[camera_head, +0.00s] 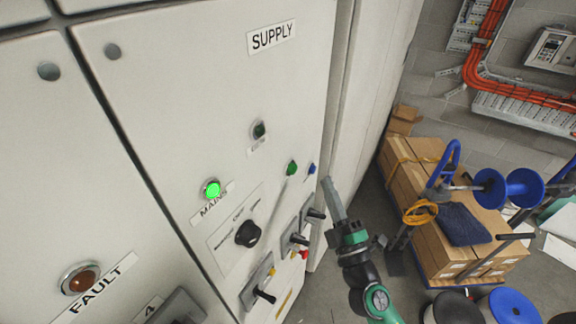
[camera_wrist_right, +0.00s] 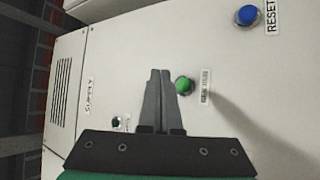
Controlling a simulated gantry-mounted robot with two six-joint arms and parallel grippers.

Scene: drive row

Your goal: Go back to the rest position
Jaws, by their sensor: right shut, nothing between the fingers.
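My right gripper (camera_head: 328,180) is in front of the right edge of the grey cabinet marked SUPPLY (camera_head: 300,90), close to its green button (camera_head: 291,168) and blue button (camera_head: 312,168). Its two fingers are together with nothing between them. In the right wrist view the shut fingers (camera_wrist_right: 159,72) point at the panel, just left of the green button (camera_wrist_right: 184,86). The blue RESET button (camera_wrist_right: 248,15) is at the upper right there. I cannot tell whether the fingertips touch the panel. My left gripper is not in view.
The MAINS lamp (camera_head: 211,189) glows green and the FAULT lamp (camera_head: 81,279) looks dull orange-brown. A black rotary knob (camera_head: 248,234) and several black handles stick out from the cabinet. A cart with cardboard boxes (camera_head: 440,250) and cable reels (camera_head: 510,306) stand to the right.

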